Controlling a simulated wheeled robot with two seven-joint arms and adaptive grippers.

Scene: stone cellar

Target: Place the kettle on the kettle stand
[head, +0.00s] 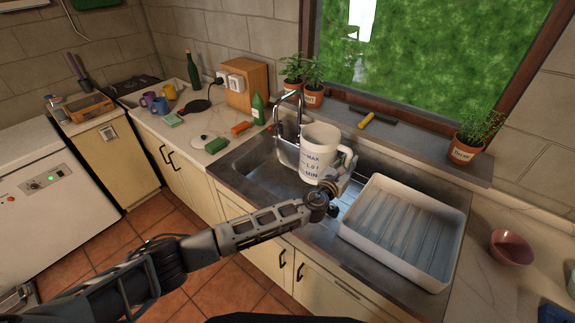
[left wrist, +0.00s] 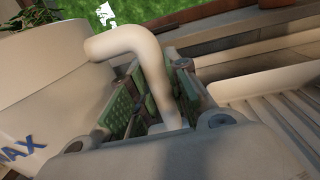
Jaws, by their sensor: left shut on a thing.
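The kettle (head: 318,150) is a white jug with blue MAX and MIN marks, held roughly upright over the sink by the tap. My left gripper (head: 340,174) is shut on its handle, on the kettle's right side. In the left wrist view the fingers (left wrist: 165,100) close around the white handle (left wrist: 150,62), with the kettle body (left wrist: 45,105) at left. The kettle stand looks to be the black round disc (head: 199,106) with a cord on the counter left of the sink; it is empty. My right gripper is out of view.
The metal tap (head: 300,112) rises close behind the kettle. A white drying tray (head: 448,235) lies right of the sink. A green bottle (head: 258,108), an orange item (head: 241,128), a green block (head: 216,145) and a pot lid (head: 203,140) lie between sink and stand. Mugs (head: 160,106) stand left.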

